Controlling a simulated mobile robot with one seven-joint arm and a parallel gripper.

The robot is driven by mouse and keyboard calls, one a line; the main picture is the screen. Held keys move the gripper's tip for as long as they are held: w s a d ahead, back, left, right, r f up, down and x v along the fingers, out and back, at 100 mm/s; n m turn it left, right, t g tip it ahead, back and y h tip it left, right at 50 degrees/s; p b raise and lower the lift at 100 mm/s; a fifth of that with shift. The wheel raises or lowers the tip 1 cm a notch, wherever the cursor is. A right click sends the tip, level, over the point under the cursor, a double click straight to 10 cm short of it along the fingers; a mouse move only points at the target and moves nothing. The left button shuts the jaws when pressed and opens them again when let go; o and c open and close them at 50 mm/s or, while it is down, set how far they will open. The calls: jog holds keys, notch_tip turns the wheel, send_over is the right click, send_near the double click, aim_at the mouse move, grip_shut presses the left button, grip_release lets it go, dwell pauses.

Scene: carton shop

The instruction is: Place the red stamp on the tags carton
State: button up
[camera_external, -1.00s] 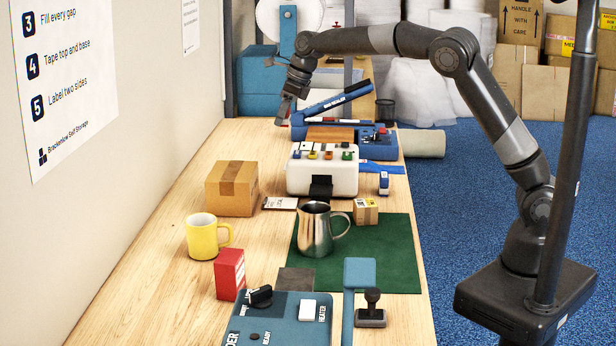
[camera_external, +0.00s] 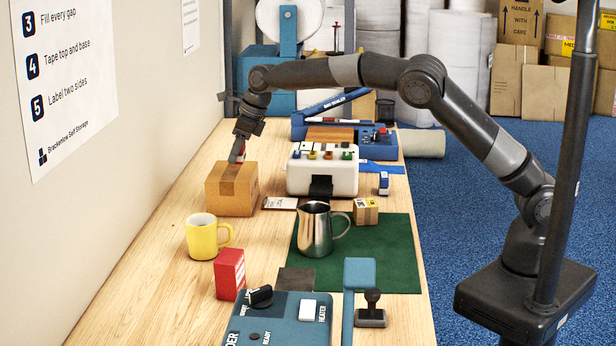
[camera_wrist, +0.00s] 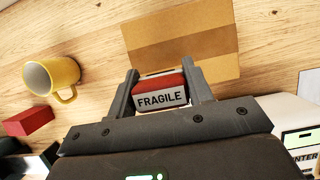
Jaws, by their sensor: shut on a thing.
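My gripper (camera_external: 240,150) is shut on the red stamp (camera_external: 236,155). In the wrist view the stamp (camera_wrist: 160,90) sits between the two fingers (camera_wrist: 160,88), its white face reading FRAGILE. It is slightly tilted in the external view. A plain brown carton with a tape band (camera_external: 231,192) stands on the bench directly below; the same carton (camera_wrist: 190,40) lies just past the fingertips in the wrist view. The stamp is at the carton's top; I cannot tell whether they touch. No tags marking is readable on this carton.
A yellow mug (camera_external: 202,238) and a red box (camera_external: 229,275) stand nearer the camera. A white device with coloured buttons (camera_external: 322,172) is right of the carton. A steel pitcher (camera_external: 315,232) and small labelled carton (camera_external: 366,212) are by a green mat (camera_external: 385,260).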

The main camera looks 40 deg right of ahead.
aim_at(237, 163)
jog(key=shift+f, duration=1.85)
jog(key=shift+f, duration=0.15)
jog(key=o, duration=1)
